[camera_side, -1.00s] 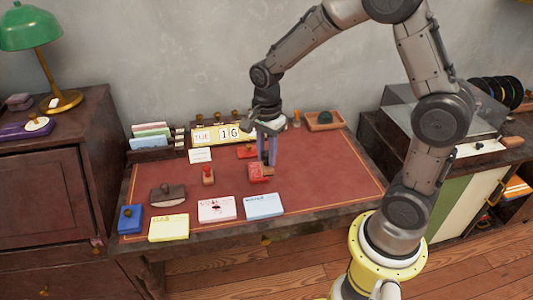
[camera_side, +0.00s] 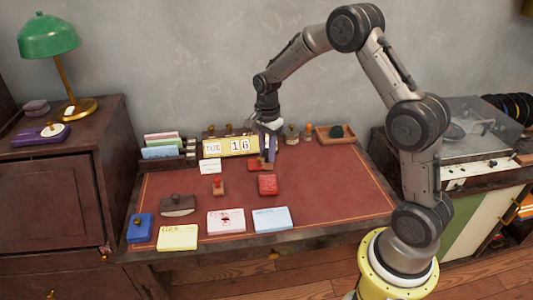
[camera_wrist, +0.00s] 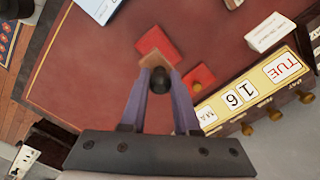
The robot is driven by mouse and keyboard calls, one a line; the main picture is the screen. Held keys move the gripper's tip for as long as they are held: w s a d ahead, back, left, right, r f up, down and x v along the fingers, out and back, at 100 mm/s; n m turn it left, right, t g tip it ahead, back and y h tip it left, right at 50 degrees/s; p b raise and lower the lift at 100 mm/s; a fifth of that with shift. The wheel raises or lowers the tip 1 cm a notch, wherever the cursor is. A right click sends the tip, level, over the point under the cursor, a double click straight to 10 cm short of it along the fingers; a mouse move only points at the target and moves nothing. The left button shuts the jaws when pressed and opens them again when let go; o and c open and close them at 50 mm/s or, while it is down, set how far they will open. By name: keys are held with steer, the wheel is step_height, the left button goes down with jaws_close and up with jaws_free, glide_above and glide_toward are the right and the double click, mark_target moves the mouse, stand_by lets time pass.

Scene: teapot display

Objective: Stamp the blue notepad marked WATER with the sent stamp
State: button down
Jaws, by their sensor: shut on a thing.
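My gripper (camera_side: 267,152) is shut on a stamp with a round black knob (camera_wrist: 160,82), seen between the fingers in the wrist view. Its print face is hidden. In the side view my gripper is at the back of the desk, behind the red pad (camera_side: 267,185) and apart from it. The pad also shows in the wrist view (camera_wrist: 153,40). The pale blue notepad (camera_side: 272,221) lies at the front of the desk; its lettering is too small to read. Its corner shows at the top of the wrist view (camera_wrist: 99,8).
A pink notepad (camera_side: 226,222) with a red mark and a yellow notepad (camera_side: 177,238) lie left of the blue one. A red-knobbed stamp (camera_side: 218,186), a calendar (camera_side: 238,145) and a rocker blotter (camera_side: 178,206) stand around. The desk's right side is clear.

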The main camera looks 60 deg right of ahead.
mark_target(268, 167)
steer(key=shift+d+f, duration=0.1)
steer(key=shift+f, duration=3)
steer(key=shift+f, duration=0.5)
steer(key=shift+r, duration=3.55)
steer(key=shift+s+a+f+m, duration=0.3)
steer(key=shift+s+a, duration=0.05)
steer(key=shift+s, duration=0.2)
steer(key=shift+s+a+f+m, duration=0.25)
steer(key=shift+s+a+m, duration=0.05)
steer(key=shift+s, duration=0.2)
steer(key=s+a+n, duration=0.1)
steer(key=s+a, duration=0.6)
steer(key=a, duration=0.3)
steer(key=shift+s+d+f, duration=0.1)
steer(key=shift+s+f, duration=0.05)
steer(key=shift+f, duration=2.4)
